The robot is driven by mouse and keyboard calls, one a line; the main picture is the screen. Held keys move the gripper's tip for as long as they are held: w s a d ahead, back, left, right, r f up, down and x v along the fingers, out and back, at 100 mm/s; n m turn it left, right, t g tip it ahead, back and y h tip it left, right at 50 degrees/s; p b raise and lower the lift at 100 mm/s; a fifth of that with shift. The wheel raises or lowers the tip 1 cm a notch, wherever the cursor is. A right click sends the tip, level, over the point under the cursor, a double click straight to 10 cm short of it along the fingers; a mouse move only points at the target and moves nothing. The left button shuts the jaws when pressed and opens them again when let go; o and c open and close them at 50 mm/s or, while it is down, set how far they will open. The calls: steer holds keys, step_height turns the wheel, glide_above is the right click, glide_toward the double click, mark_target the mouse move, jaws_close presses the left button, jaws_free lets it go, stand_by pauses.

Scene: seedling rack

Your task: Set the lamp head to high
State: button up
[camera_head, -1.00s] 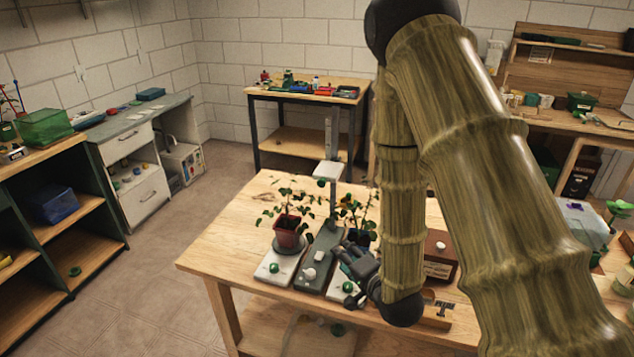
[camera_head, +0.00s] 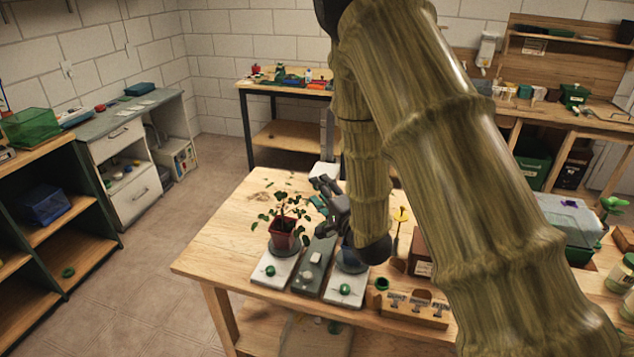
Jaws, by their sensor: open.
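The pale lamp head (camera_head: 322,171) sits on an upright grey post (camera_head: 327,128) with tick-like marks too small to read. Its lower part is hidden behind my gripper (camera_head: 318,190). My gripper is raised above the grey lamp base (camera_head: 312,272), just below and in front of the head, with its fingers toward the upper left. It is open and seems empty. I cannot tell whether it touches the head. A pale knob (camera_head: 316,257) is on the grey base.
A potted seedling (camera_head: 283,234) stands left of the post on a white base with a green knob (camera_head: 270,270). A labelled wooden block (camera_head: 415,309) lies at front right. The table's left part is clear.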

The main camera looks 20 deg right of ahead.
steer(key=shift+w+a+p, duration=0.25)
steer(key=shift+w+p, duration=0.05)
steer(key=shift+w, duration=1)
jaws_close()
